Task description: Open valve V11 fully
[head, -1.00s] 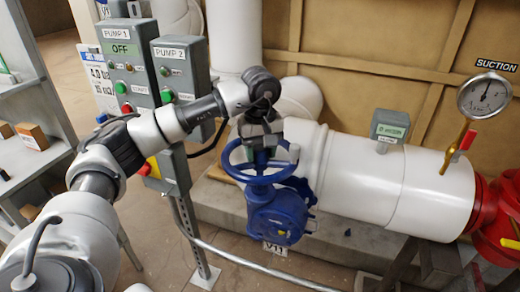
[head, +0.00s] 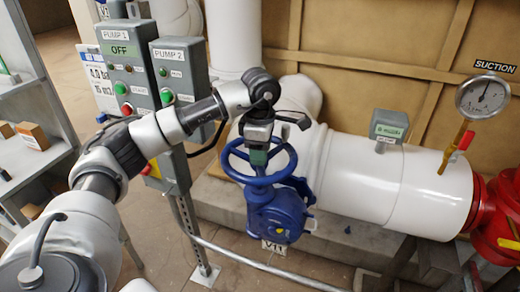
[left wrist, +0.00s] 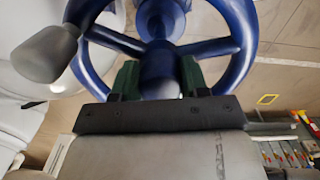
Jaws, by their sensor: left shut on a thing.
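Valve V11 is a blue gearbox (head: 277,217) with a blue handwheel (head: 234,166) on top and a tag (head: 274,248) below, which I read as V11. My left gripper (head: 259,157) comes down onto the wheel's middle from above. In the left wrist view the two dark green fingers (left wrist: 160,80) stand on either side of the blue hub (left wrist: 160,72), shut on it. The blue spokes and rim (left wrist: 238,45) show around them. A grey knob (left wrist: 45,52) sits at the rim's left. My right gripper is not in view.
A white pipe (head: 390,190) runs right of the valve to a red flange (head: 490,210). The suction gauge (head: 483,97) stands above it. Pump control boxes (head: 128,65) stand left behind my arm. A thin rail (head: 250,265) crosses in front, below the valve.

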